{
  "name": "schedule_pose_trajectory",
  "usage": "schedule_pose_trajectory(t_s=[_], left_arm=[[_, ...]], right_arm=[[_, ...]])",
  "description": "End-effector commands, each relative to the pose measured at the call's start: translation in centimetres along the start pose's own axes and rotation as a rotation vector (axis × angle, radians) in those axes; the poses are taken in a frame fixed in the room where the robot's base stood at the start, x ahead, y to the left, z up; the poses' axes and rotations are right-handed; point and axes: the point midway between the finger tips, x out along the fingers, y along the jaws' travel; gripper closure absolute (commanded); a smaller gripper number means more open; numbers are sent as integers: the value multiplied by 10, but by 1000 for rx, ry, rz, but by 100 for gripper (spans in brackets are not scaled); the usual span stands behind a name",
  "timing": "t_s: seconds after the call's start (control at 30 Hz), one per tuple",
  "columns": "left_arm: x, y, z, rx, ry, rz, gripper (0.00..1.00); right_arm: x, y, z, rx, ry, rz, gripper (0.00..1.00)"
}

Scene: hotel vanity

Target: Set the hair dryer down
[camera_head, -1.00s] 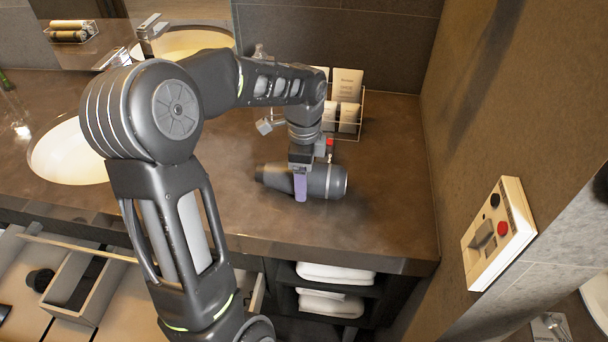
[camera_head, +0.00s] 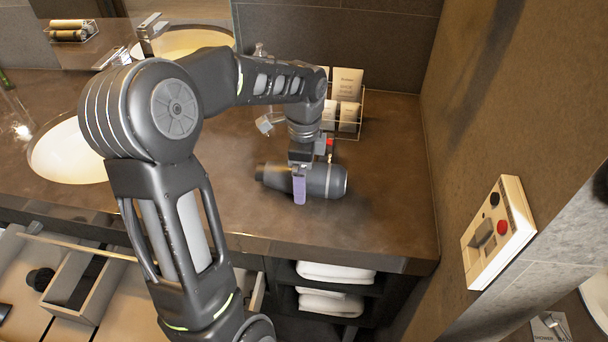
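The dark grey hair dryer (camera_head: 328,181) lies on its side on, or very close above, the brown counter (camera_head: 390,215), near the front edge at the right. My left gripper (camera_head: 300,182) points down over the dryer's body. One purple finger shows on the near side of the dryer. The far finger is hidden behind the dryer, so I cannot tell whether the fingers press on it. My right gripper is not in view.
A wire rack (camera_head: 361,112) with white packets stands behind the gripper. A wall unit (camera_head: 499,232) with a red button is at the right. A sink (camera_head: 62,158) lies at the left. Towels (camera_head: 335,272) sit on shelves below. The counter right of the dryer is clear.

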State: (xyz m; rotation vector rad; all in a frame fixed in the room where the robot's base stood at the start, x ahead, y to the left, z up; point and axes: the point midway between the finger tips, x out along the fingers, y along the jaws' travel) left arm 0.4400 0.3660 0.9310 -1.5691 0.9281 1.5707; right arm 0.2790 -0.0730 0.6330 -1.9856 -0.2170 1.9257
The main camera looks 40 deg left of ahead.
Motion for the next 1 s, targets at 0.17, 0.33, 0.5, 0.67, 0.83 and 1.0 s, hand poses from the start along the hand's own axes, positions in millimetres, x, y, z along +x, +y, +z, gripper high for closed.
schedule_pose_trajectory(t_s=[0.17,0.33,0.5,0.67,0.83,1.0], left_arm=[[-24,-1,0,0,2,-6,7],[-59,-1,0,0,2,-7,7],[-93,-1,-1,0,2,-5,7],[-112,-1,0,0,1,-3,7],[-118,0,0,0,0,-1,7],[-118,0,0,0,0,-1,7]], right_arm=[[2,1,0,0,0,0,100],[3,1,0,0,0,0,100],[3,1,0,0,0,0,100],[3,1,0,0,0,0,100],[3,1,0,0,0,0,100],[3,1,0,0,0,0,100]])
